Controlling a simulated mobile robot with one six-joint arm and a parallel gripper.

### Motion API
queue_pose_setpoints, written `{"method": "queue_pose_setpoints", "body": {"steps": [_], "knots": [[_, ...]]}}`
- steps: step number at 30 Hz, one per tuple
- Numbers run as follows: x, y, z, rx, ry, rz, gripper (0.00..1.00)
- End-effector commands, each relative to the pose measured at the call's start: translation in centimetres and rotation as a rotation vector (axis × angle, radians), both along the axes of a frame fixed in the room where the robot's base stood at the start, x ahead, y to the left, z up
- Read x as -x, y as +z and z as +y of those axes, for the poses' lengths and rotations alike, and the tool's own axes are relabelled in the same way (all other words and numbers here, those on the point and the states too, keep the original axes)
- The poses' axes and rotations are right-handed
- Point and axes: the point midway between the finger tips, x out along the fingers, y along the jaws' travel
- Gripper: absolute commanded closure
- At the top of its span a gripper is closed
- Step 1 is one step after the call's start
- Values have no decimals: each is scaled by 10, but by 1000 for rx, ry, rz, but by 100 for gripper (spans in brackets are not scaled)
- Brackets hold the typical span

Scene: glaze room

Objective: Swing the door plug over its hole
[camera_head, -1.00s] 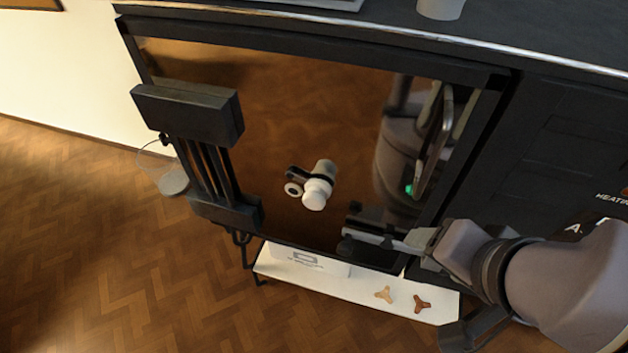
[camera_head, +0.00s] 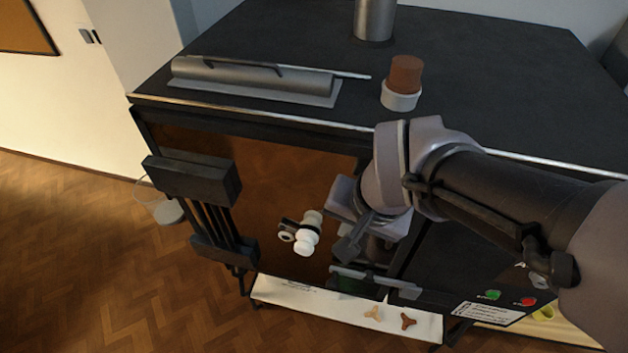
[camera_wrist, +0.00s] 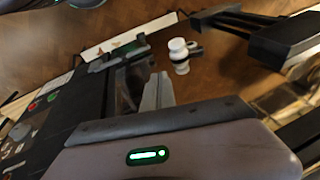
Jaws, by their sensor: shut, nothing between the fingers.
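The door plug (camera_head: 306,238) is a white, stubby cylinder in a black arm on the shiny copper-coloured kiln door (camera_head: 262,190). A small pale ring with a dark centre (camera_head: 287,235), which looks like the hole, lies just left of the plug and uncovered by it. The door mirrors parts of my arm, so the fingertips' distance from the door is unclear.
A black hinge block (camera_head: 192,180) with rods stands at the door's left. A silvery bar (camera_head: 375,281) is low at the right. A white ledge (camera_head: 335,313) below bears small three-armed pieces. A cup with a brown piece (camera_head: 402,95) stands on the kiln top.

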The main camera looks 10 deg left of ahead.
Motion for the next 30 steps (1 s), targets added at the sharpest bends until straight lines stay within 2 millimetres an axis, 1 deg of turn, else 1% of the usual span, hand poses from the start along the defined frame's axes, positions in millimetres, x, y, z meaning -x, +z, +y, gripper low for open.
{"method": "queue_pose_setpoints", "body": {"steps": [1, 3, 6, 9, 17, 20, 30], "knots": [[-2, 16, 18, 16, 35, 23, 100], [-4, 13, 38, 29, 65, 41, 100], [-5, 8, 53, 41, 87, 53, 100], [-5, 4, 56, 43, 92, 55, 100], [-6, 0, 56, 42, 90, 54, 100], [-7, -11, 57, 43, 91, 56, 100], [-21, -83, 70, 44, 90, 57, 100]]}}
